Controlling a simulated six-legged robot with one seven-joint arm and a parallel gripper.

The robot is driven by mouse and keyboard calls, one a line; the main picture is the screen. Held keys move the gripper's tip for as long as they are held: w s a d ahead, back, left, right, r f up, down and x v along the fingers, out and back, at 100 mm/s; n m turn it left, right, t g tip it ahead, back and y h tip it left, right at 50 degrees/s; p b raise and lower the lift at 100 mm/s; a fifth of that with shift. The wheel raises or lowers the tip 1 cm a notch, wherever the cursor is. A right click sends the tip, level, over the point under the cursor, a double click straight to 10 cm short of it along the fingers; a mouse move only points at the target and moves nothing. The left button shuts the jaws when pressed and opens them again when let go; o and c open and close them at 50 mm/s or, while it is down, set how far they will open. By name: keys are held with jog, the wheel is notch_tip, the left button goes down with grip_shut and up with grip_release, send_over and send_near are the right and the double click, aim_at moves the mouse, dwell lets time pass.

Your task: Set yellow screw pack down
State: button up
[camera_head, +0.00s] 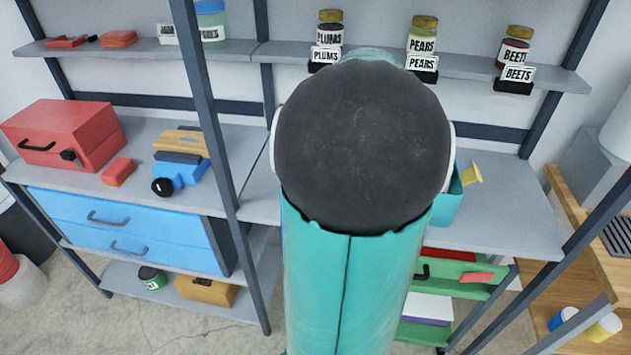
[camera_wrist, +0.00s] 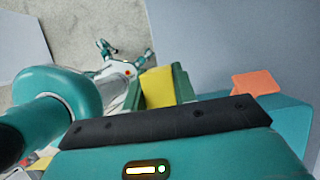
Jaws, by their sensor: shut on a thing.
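The yellow screw pack (camera_wrist: 157,88) shows in the wrist view as a flat yellow piece between the green fingers of my gripper (camera_wrist: 160,84). My gripper is shut on it. In the head view my own arm hides most of the gripper. A small yellow piece (camera_head: 472,174) shows just right of the arm, above the grey shelf; I cannot tell for sure that it is the same pack. Whether the pack touches any surface is not clear.
The grey middle shelf (camera_head: 510,215) has bare room right of my arm. Labelled jars of plums (camera_head: 330,28), pears (camera_head: 422,36) and beets (camera_head: 514,45) stand on the upper shelf. A red toolbox (camera_head: 62,135) is at left. A green drawer (camera_head: 455,285) sits below.

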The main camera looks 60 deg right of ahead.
jog(key=w+d+f, duration=0.1)
jog(key=w+f, duration=0.1)
jog(key=w, duration=0.1)
jog(key=w+d+f, duration=0.2)
jog(key=w+f, duration=0.1)
jog(key=w+d+f, duration=0.2)
jog(key=w+f, duration=0.1)
jog(key=shift+w, duration=0.2)
jog(key=shift+w+d+f, duration=0.1)
jog(key=shift+w+f, duration=0.1)
jog(key=shift+f, duration=1.65)
jog(key=shift+f, duration=0.2)
jog(key=o, duration=1)
jog(key=shift+o, duration=0.2)
jog(key=shift+r, duration=0.1)
